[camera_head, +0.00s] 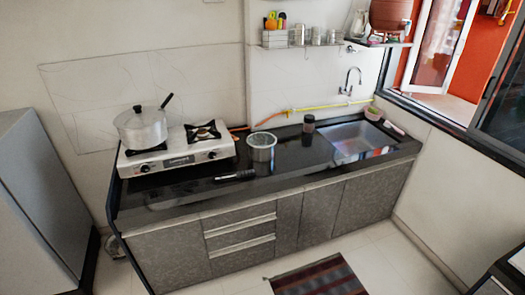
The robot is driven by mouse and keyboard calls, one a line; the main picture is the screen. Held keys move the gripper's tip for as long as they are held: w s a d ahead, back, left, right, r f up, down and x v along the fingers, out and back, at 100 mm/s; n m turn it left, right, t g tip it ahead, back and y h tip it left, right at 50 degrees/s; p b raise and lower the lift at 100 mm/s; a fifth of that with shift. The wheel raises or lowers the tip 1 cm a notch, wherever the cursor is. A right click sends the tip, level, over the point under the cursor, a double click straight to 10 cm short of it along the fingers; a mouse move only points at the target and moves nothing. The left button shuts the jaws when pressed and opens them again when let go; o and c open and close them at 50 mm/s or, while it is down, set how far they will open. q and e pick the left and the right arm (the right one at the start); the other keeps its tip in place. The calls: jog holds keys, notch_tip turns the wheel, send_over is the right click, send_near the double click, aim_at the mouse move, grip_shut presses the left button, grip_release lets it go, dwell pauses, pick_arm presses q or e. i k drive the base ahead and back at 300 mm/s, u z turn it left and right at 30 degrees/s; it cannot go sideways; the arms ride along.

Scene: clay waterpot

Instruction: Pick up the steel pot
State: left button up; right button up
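A lidded steel pot (142,130) stands upright on the left burner of the stove (180,158). Its lid has a small knob, and a dark handle sticks up to the right behind it. A second steel vessel (262,152), a round cylinder, stands upright on the black counter right of the stove. The frame does not show which of the two the task names. Neither of my grippers is in view.
A black counter (300,165) runs above grey cabinets, with a dark handled object (235,176) near its front edge. A dark jar (309,124) stands left of the sink (350,140). A brown clay pot (389,14) sits on a high shelf. A grey fridge-like box (40,190) stands left.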

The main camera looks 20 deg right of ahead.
aim_at(261, 145)
jog(key=z, duration=0.35)
jog(key=i, duration=0.5)
jog(key=z, duration=0.6)
jog(key=i, duration=1.65)
jog(key=u, duration=0.75)
